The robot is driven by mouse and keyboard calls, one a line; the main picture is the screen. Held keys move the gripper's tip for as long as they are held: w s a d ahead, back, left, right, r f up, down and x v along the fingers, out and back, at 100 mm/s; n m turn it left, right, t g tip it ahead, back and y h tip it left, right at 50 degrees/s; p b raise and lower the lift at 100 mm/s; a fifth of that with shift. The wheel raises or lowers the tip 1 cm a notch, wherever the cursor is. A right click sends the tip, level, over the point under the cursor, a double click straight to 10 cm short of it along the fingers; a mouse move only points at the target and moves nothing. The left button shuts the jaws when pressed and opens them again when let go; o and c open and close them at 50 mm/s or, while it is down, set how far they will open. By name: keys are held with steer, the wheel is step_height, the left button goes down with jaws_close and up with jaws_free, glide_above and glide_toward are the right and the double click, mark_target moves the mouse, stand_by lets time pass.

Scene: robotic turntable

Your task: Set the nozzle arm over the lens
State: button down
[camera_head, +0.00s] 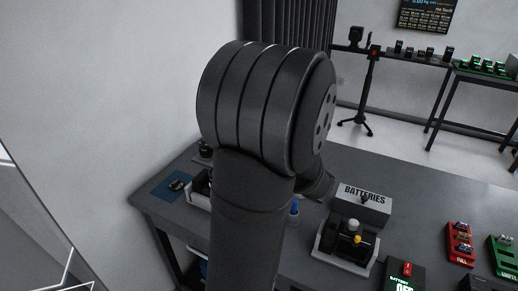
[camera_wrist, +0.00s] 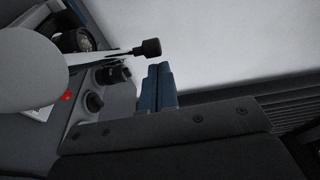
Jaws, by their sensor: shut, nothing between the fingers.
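In the wrist view my gripper (camera_wrist: 157,85) is shut and empty, its two blue fingers side by side. A thin rod with a black knob at its end, which looks like the nozzle arm (camera_wrist: 147,49), reaches across from the left, just above and left of the fingertips. I cannot tell whether they touch. A dark round piece that looks like the lens (camera_wrist: 78,40) is at upper left, partly covered by a large pale rounded shape. Whether the rod lies over it is unclear. In the head view my arm hides the gripper and this area.
Below the rod are dark knobs (camera_wrist: 95,103) and a red button (camera_wrist: 68,97). In the head view a grey table (camera_head: 312,265) bears a blue mat (camera_head: 165,188), a BATTERIES box (camera_head: 365,204), a tray device (camera_head: 345,246), and red (camera_head: 460,242) and green (camera_head: 503,255) holders.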

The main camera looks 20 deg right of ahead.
stand_by(0.3)
steer(key=a+n+g+y, duration=0.2)
steer(key=y, duration=0.1)
steer(key=shift+w+a+n+g, duration=0.1)
steer(key=shift+n+g, duration=0.2)
steer(key=s+d, duration=0.5)
steer(key=d, duration=0.5)
steer(key=shift+s, duration=0.35)
steer(key=shift+d+r, duration=0.1)
